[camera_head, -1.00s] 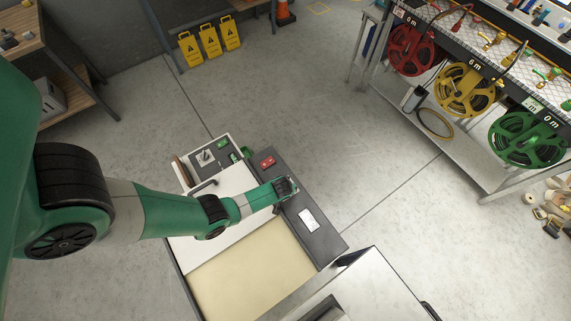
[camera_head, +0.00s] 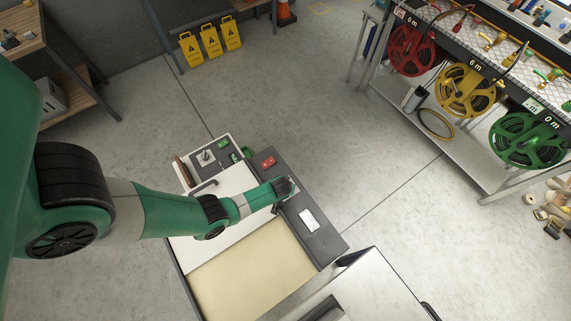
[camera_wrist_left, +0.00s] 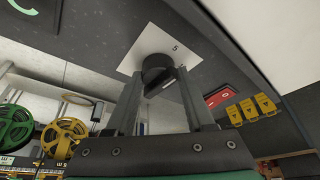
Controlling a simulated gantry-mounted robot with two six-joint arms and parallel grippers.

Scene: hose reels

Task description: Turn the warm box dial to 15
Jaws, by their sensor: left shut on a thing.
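The warm box (camera_head: 328,250) stands below my left arm in the head view, with a dark panel along its right side. Its dial (camera_wrist_left: 155,66) is a round black knob on a white square plate (camera_wrist_left: 184,60) in the left wrist view. A small figure 5 shows on the plate, right of the knob. The rest of the scale is hidden or unreadable. My left gripper (camera_wrist_left: 160,76) is shut on the dial, a finger on either side of it. In the head view my left gripper (camera_head: 284,188) is over the panel and hides the dial. My right gripper is not in view.
A red switch (camera_head: 268,161) is on the panel near the gripper. A metal box (camera_head: 375,285) stands close by at the front. Red, yellow and green hose reels (camera_head: 466,91) hang on a rack at right. The floor between is clear.

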